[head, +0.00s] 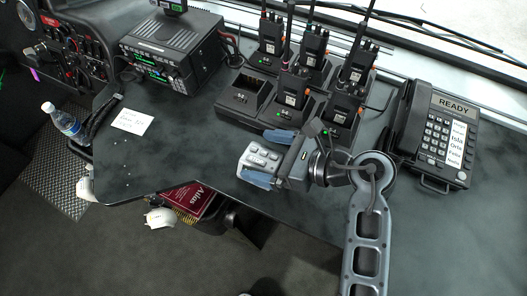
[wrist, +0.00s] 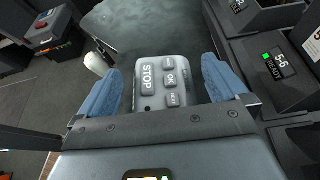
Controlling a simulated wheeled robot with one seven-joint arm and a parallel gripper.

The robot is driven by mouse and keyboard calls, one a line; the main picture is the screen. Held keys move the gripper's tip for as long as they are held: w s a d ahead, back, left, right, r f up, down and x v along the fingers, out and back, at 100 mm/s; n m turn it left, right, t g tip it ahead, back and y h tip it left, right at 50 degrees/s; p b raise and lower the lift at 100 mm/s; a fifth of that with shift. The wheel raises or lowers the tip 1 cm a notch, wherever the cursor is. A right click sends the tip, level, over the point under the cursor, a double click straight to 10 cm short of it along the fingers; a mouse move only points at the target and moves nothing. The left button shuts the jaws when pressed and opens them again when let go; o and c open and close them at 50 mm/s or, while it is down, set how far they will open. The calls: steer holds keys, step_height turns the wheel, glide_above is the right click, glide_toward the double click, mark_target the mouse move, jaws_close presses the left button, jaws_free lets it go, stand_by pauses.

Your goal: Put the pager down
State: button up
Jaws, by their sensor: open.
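The pager (head: 261,157) is a light grey handheld unit with several raised buttons. It appears to lie on the dark desk (head: 190,150), left of my arm's end in the head view. My gripper (head: 267,158) is open, with one blue finger on each side of the pager. In the wrist view my gripper (wrist: 161,68) shows a narrow gap between each finger and the pager's sides.
A charger rack (head: 243,101) with several radios stands just behind the pager. A desk phone (head: 437,133) is at the right. A radio console (head: 172,50), a paper note (head: 132,121) and a water bottle (head: 62,119) are at the left. The desk left of the pager is clear.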

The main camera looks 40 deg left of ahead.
steer(key=b+v, duration=0.1)
steer(key=v, duration=1)
steer(key=shift+d+r, duration=0.15)
steer(key=shift+r, duration=0.05)
steer(key=s+d+r+m+t+y, duration=0.1)
steer(key=s+d+r+m+t, duration=0.3)
steer(key=m+t, duration=0.45)
steer(key=s+d+r+m+t+y, duration=0.15)
steer(key=s+d+m+t, duration=0.4)
steer(key=m, duration=0.65)
steer(key=s+d+r+m+t, duration=0.35)
steer(key=d+m+t, duration=0.25)
steer(key=m, duration=0.4)
steer(key=s+d+f+m+h, duration=0.2)
steer(key=s+d+m+h, duration=0.4)
steer(key=m, duration=0.7)
steer(key=s+d+f+m+g+h, duration=0.1)
steer(key=s+d+m+h, duration=0.5)
steer(key=m+h, duration=0.3)
steer(key=d+m, duration=0.1)
steer(key=m, duration=0.2)
steer(key=shift+d+f+m+g+h, duration=0.15)
steer(key=shift+f+m+g+h, duration=0.15)
steer(key=shift+f+m+h, duration=0.05)
